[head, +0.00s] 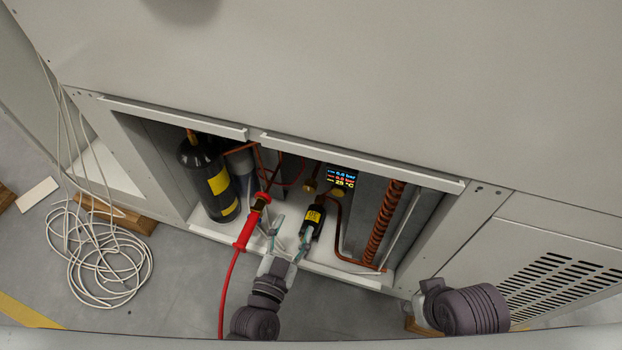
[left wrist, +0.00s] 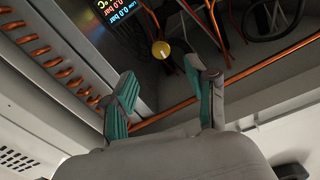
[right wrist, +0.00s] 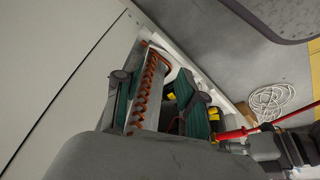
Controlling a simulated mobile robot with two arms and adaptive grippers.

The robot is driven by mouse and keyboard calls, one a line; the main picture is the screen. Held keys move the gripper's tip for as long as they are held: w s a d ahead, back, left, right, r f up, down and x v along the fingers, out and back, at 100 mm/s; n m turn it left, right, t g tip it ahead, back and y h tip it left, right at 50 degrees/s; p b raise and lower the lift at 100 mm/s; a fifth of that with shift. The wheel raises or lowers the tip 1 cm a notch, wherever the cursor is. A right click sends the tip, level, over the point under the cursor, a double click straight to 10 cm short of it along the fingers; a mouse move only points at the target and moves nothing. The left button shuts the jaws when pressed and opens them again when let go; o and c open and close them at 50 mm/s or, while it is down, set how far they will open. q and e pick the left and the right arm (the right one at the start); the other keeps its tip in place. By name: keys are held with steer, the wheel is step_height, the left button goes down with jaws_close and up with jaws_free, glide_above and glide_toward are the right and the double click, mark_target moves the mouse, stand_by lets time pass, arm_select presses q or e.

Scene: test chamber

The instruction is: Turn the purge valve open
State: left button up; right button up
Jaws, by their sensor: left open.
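A round yellow knob (left wrist: 161,49), which may be the purge valve, sits inside the open cabinet bay. In the left wrist view it lies just beyond and between my left fingertips, apart from them. A brass-coloured knob also shows below the display in the head view (head: 337,192). My left gripper (head: 290,232) is open and empty at the bay's front edge, beside a black part with a yellow label (head: 313,217). My right gripper (right wrist: 153,82) is open and empty, outside the bay at its right; its fingers are hardly visible in the head view.
A display (head: 341,177) reads pressures and temperature. A black cylinder (head: 208,180) stands in the bay's left part. A red hose (head: 228,280) runs down beside my left gripper. A copper coil (head: 385,222) stands at the right. Coiled white cable (head: 105,270) lies on the floor.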

mark_target(308, 191)
arm_select(q)
steer(key=b+x, duration=0.1)
steer(key=x, duration=0.6)
steer(key=shift+w+d, duration=0.1)
steer(key=shift+w, duration=0.1)
steer(key=b+x, duration=0.1)
steer(key=x, duration=0.3)
steer(key=shift+w, duration=0.2)
steer(key=shift+w+d, duration=0.15)
steer(key=shift+w, duration=0.15)
arm_select(e)
steer(key=w+a+t, duration=0.1)
steer(key=w+t, duration=0.2)
steer(key=w, duration=0.3)
steer(key=shift+a+y, duration=0.4)
steer(key=shift+r, duration=0.1)
arm_select(q)
jaws_close()
